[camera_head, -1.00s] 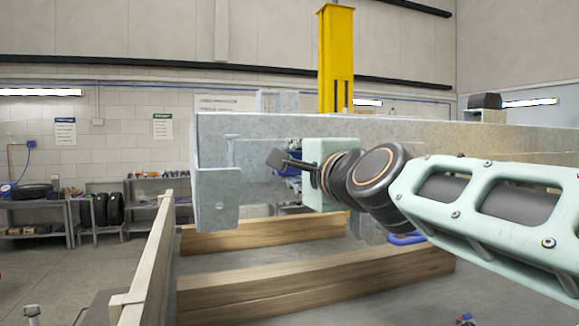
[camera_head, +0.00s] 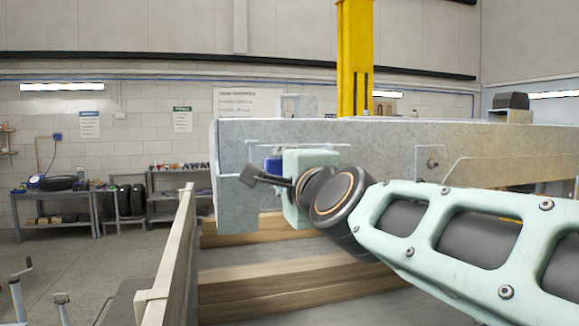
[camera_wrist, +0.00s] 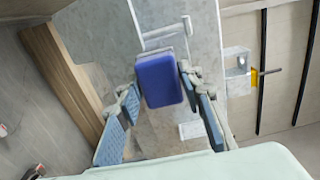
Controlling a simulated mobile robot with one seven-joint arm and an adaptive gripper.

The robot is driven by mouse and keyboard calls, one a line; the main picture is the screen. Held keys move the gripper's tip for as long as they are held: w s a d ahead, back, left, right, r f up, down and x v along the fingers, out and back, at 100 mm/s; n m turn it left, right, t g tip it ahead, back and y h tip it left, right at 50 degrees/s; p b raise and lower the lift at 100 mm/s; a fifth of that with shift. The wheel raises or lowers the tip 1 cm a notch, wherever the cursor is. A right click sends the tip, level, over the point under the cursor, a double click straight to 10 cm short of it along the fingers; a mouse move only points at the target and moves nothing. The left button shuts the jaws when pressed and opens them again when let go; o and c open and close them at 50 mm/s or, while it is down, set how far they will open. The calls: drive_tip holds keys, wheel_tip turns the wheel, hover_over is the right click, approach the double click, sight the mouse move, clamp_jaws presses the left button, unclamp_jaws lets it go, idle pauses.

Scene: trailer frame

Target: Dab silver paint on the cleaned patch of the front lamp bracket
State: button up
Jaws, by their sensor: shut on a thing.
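My gripper (camera_wrist: 160,84) is shut on a blue block-like thing (camera_wrist: 160,80), perhaps a brush handle, with a grey strip at its far end. In the head view my gripper (camera_head: 273,168) is mostly hidden behind its pale green body, with some blue showing. It is close to the left end of a grey galvanised trailer beam (camera_head: 370,133). A plate at that end (camera_head: 231,195), which may be the front lamp bracket, stands left of my gripper. I cannot make out a cleaned patch or paint, nor whether the held thing touches metal.
Timber beams (camera_head: 300,283) lie below the trailer frame. A pale wooden rail (camera_head: 172,255) stands at the front left. A yellow post (camera_head: 354,60) rises behind the frame.

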drive_tip(key=shift+a+b, duration=0.2)
drive_tip(key=shift+b, duration=0.1)
drive_tip(key=shift+d+f+b, duration=0.1)
drive_tip(key=shift+d+b, duration=0.15)
drive_tip(key=shift+b, duration=0.2)
drive_tip(key=shift+w+d+b, duration=0.2)
drive_tip(key=shift+d+b, duration=0.4)
drive_tip(key=shift+b, duration=0.15)
drive_tip(key=shift+w+d+b, duration=0.2)
drive_tip(key=shift+d+b, duration=0.15)
drive_tip(key=shift+d, duration=0.35)
drive_tip(key=shift+w+d+b, duration=0.35)
drive_tip(key=shift+d+b, duration=0.5)
drive_tip(key=shift+b, duration=0.1)
drive_tip(key=shift+w+d+b, duration=0.3)
drive_tip(key=shift+d+b, duration=0.55)
drive_tip(key=shift+b, duration=0.05)
